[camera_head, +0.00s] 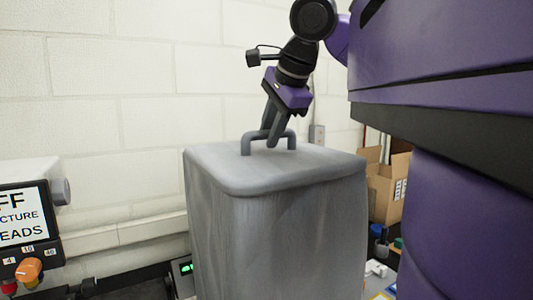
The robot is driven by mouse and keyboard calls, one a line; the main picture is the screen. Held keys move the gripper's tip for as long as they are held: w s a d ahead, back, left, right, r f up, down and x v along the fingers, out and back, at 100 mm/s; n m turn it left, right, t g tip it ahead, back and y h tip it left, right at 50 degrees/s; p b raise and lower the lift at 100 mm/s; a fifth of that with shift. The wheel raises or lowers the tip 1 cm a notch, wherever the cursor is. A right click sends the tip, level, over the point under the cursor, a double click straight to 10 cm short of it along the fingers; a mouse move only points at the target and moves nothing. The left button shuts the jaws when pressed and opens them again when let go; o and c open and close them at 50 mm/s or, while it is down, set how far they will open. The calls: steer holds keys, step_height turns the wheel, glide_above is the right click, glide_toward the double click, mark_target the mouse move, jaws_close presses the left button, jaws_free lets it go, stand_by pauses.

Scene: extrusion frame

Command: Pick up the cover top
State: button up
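The cover top (335,158) is the lid-like top of a tall grey box with rounded edges, in the middle of the head camera view. An arched grey handle (292,140) stands up from it. My gripper (270,138) points down at the handle from above. One finger passes in front of the handle's bar and its tip sits just above the top surface. The other finger is partly hidden around the bar. I cannot tell whether the fingers press on the handle or leave a gap. The cover appears level.
A machine with a display panel (24,215) and an orange knob stands at the left. An open cardboard box (385,190) is behind at the right. A white block wall (120,120) stands behind. My purple body fills the right side.

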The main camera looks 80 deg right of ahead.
steer(key=shift+w+d+f, duration=0.15)
steer(key=shift+d+f, duration=0.05)
steer(key=shift+f, duration=0.25)
jaws_close()
